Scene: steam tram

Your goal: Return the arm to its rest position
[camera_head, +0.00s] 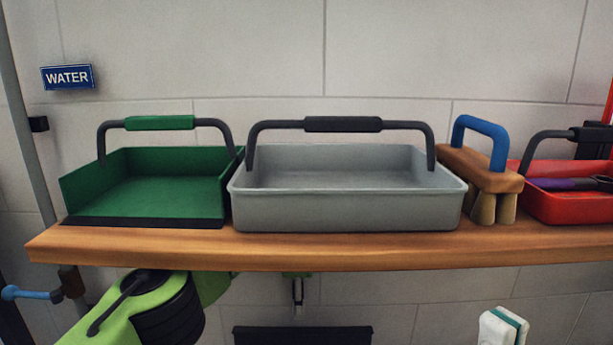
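The head view faces a wooden shelf (330,253) on a pale tiled wall. A small white block with a teal stripe (503,326) shows at the bottom right, cut off by the picture edge; I cannot tell what it is.
On the shelf stand a green dustpan-like tray (150,190), a grey caddy (345,210), a brush with a blue handle (484,170) and a red caddy (565,205). A blue-handled tap (25,293) is left.

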